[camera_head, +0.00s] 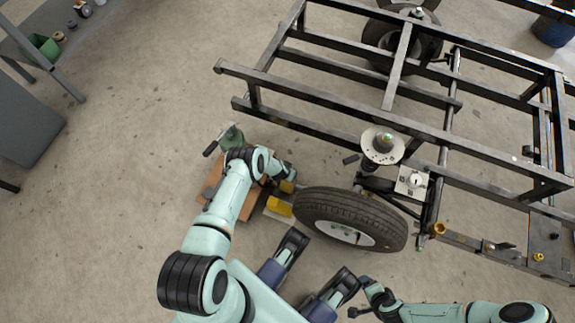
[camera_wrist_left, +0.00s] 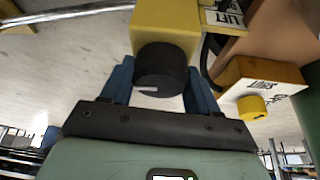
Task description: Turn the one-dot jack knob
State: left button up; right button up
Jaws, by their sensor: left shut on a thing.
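In the left wrist view a black round knob (camera_wrist_left: 160,72) with a white line mark sits on the front of a yellow block (camera_wrist_left: 170,25). The blue fingers of my left gripper (camera_wrist_left: 160,88) are shut on this knob, one on each side. To its right is a second yellow block with a yellow knob (camera_wrist_left: 252,107), apart from the fingers. A sign reading "LIFT" (camera_wrist_left: 225,12) shows at the top. In the head view my left gripper (camera_head: 287,180) is at the yellow jack part (camera_head: 279,207) beside the wheel. My right gripper (camera_head: 360,297) is low in view, its opening unclear.
A round spring mount (camera_head: 383,145) stands at the frame. A grey bench (camera_head: 30,120) is at the left.

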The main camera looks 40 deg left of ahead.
pick_arm(q)
jog(key=shift+s+f+m, duration=0.1)
jog(key=shift+m, duration=0.3)
pick_arm(e)
jog(key=shift+s, duration=0.1)
pick_arm(q)
jog(key=o, duration=1)
jog(key=p+v, duration=0.2)
jog(key=v, duration=0.1)
jog(key=shift+a+r, duration=0.1)
jog(key=shift+r, duration=0.3)
pick_arm(e)
jog(key=w+r+t, duration=0.1)
jog(key=w+r, duration=0.3)
pick_arm(q)
jog(key=p+v, duration=0.4)
jog(key=v, duration=0.5)
jog(key=shift+s+r, duration=0.25)
pick_arm(e)
jog(key=s+a+r+g+y, duration=0.1)
jog(key=s+a+r, duration=0.3)
jog(key=s, duration=0.4)
jog(key=shift+s+a+r+n+g, duration=0.2)
jog(key=shift+s+n+g, duration=0.15)
jog(key=shift+g, duration=0.25)
jog(key=shift+w, duration=0.1)
